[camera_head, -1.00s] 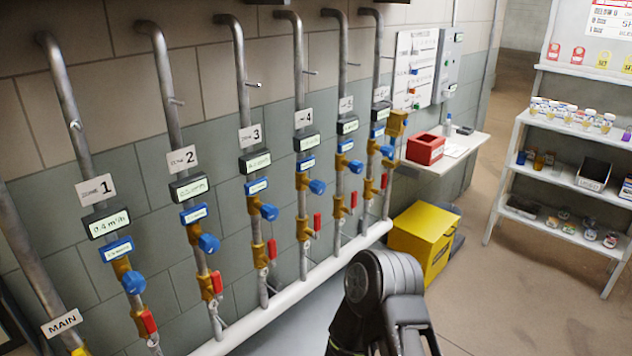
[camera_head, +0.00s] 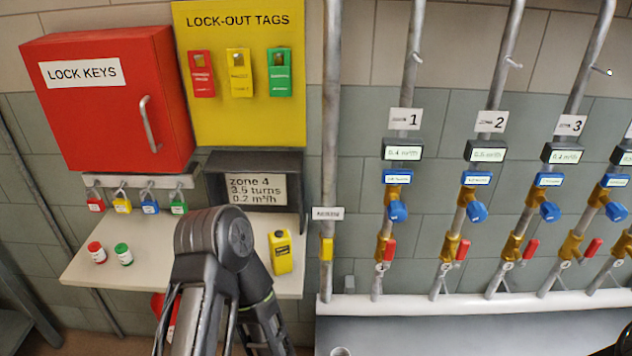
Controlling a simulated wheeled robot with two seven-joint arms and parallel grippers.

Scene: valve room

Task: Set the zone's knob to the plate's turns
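A dark-framed plate (camera_head: 256,190) stands on the shelf at the left. It appears to read "zone 4, 3.9 turns, 0.2 m³/h"; the middle digit is slightly blurred. The pipes for zone 1, zone 2 and zone 3 each carry a flow display and a blue knob. The fourth pipe is at the right edge, with its blue knob (camera_head: 616,211), a small display (camera_head: 614,180) and its zone label cut off. A jointed link of my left arm rises in front of the shelf. Neither gripper's fingers show.
A white shelf (camera_head: 100,270) holds a yellow bottle-like item (camera_head: 281,252) and two small jars. Padlocks hang on a rail below the red lock-keys cabinet (camera_head: 100,115). A yellow lock-out tags board (camera_head: 240,125) hangs beside it. Red valve levers sit below the knobs.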

